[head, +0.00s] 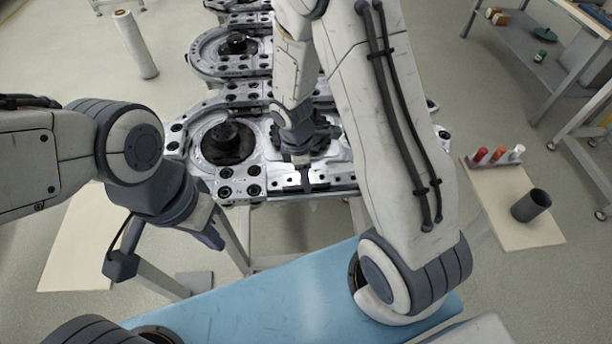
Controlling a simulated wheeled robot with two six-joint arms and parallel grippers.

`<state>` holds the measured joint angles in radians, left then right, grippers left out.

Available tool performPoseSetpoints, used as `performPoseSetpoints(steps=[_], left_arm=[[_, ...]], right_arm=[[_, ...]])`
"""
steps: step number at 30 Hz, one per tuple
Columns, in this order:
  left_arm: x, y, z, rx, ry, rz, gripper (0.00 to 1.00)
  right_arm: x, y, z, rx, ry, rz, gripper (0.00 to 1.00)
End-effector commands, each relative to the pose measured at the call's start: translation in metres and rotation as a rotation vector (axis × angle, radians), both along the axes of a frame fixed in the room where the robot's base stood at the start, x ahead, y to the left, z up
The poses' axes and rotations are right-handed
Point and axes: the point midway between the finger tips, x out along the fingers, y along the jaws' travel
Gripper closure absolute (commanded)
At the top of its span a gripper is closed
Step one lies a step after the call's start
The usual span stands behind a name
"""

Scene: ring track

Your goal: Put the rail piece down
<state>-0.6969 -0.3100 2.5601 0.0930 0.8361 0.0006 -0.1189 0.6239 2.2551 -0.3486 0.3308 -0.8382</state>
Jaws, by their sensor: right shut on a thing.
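The rail piece (322,178) looks like a light grey metal bar at the near edge of the ring track (240,185). My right gripper (300,158) reaches down over the track's near middle and is shut on the rail piece. My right arm and gripper hide part of it, and I cannot tell whether it touches the track bed under it. My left gripper (213,238) hangs in front of the track's near left side, pointing down, away from the rail piece.
Dark round hubs (228,142) stand up from the track. At the right, a board (515,215) carries a dark cup (531,205) and a rack of coloured pegs (497,156). A shelf (520,50) stands at the upper right, and a pale post (136,45) at the upper left.

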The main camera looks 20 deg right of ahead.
Motion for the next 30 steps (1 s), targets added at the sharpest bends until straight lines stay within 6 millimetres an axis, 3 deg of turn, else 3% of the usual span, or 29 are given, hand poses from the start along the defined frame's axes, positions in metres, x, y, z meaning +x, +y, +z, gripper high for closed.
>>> performPoseSetpoints(steps=[3, 16, 17, 18, 19, 30], left_arm=[[0.0000, -0.0001, -0.0006, 0.000, 0.000, 0.000, 1.00], [0.0000, 0.0000, -0.0041, 0.000, 0.000, 0.000, 1.00], [0.0000, 0.0000, -0.0035, 0.000, 0.000, 0.000, 1.00], [0.0000, -0.0001, -0.0031, 0.000, 0.000, 0.000, 1.00], [0.0000, -0.0001, -0.0031, 0.000, 0.000, 0.000, 1.00], [-0.0001, 0.0000, 0.0007, 0.000, 0.000, 0.000, 1.00]], right_arm=[[0.0006, 0.0002, -0.0105, 0.000, -0.002, 0.000, 1.00], [0.0009, 0.0002, -0.0160, 0.001, -0.003, 0.000, 1.00], [0.0003, 0.0002, -0.0159, 0.001, -0.001, 0.000, 0.38], [0.0003, 0.0002, -0.0153, 0.001, -0.001, 0.000, 0.23], [0.0003, 0.0002, -0.0153, 0.001, -0.001, 0.000, 0.16], [0.0004, 0.0001, -0.0104, 0.000, -0.002, 0.000, 0.16]])
